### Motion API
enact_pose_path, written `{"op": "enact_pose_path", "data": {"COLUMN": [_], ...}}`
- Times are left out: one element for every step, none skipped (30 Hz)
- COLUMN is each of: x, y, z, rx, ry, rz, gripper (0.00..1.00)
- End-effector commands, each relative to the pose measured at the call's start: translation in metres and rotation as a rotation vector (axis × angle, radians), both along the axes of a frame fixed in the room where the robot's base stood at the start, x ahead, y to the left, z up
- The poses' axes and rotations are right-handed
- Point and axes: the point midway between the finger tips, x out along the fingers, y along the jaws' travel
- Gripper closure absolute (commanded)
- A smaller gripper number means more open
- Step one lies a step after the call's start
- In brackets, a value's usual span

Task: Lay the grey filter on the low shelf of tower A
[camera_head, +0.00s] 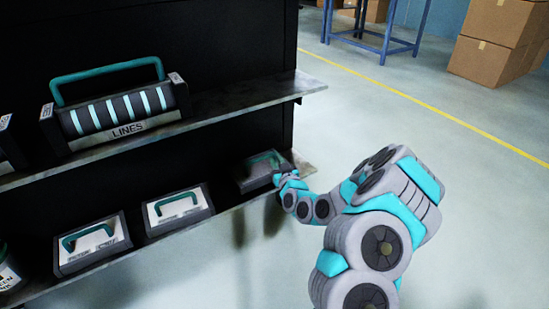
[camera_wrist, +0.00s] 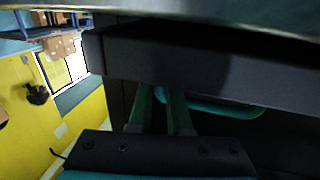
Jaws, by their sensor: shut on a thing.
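The grey filter (camera_head: 257,172) is a dark flat box with a teal handle. It is at the right end of the low shelf (camera_head: 160,246) in the head view, looking level. I cannot tell whether it rests on the shelf or hangs just above it. My gripper (camera_head: 279,174) reaches in from the right and is shut on the filter; the exact grip is small in the head view. In the wrist view my two green fingers (camera_wrist: 160,112) stand close together, with a teal handle (camera_wrist: 215,107) beside them. No tower letter is readable.
A case marked LINES (camera_head: 115,112) is on the upper shelf (camera_head: 225,108). Cardboard boxes (camera_head: 495,45) and a blue table frame (camera_head: 385,40) are behind.

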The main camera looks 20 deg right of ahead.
Motion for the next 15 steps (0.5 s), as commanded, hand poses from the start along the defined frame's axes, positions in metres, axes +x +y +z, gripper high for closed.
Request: {"op": "enact_pose_path", "data": {"x": [0.0001, 0.0001, 0.0001, 0.0001, 0.0001, 0.0, 0.0001, 0.0, 0.0, 0.0, 0.0, 0.0, 0.0, 0.0, 0.0], "y": [-0.0001, -0.0001, -0.0002, -0.0002, -0.0002, -0.0001, -0.0002, -0.0002, -0.0002, -0.0002, -0.0002, -0.0002, -0.0002, -0.0002, -0.0002], "z": [0.0004, 0.0003, 0.0001, -0.0002, -0.0006, -0.0011, -0.0015, -0.0021, -0.0029, -0.0035, -0.004, -0.0048, -0.0053, -0.006, -0.0066], "rx": [0.0, 0.0, 0.0, 0.0, 0.0, 0.0, 0.0, 0.0, 0.0, 0.0, 0.0, 0.0, 0.0, 0.0, 0.0], "ry": [-0.001, -0.001, -0.001, -0.001, -0.001, -0.001, -0.001, 0.0, 0.0, 0.0, 0.0, 0.0, 0.0, 0.0, 0.0], "rz": [0.0, 0.0, 0.0, 0.0, 0.0, 0.0, 0.0, 0.0, 0.0, 0.0, 0.0, 0.0, 0.0, 0.0, 0.0], "gripper": [1.0, 1.0, 1.0, 1.0, 1.0, 1.0, 1.0, 1.0, 1.0, 1.0, 1.0, 1.0, 1.0, 1.0, 1.0]}}
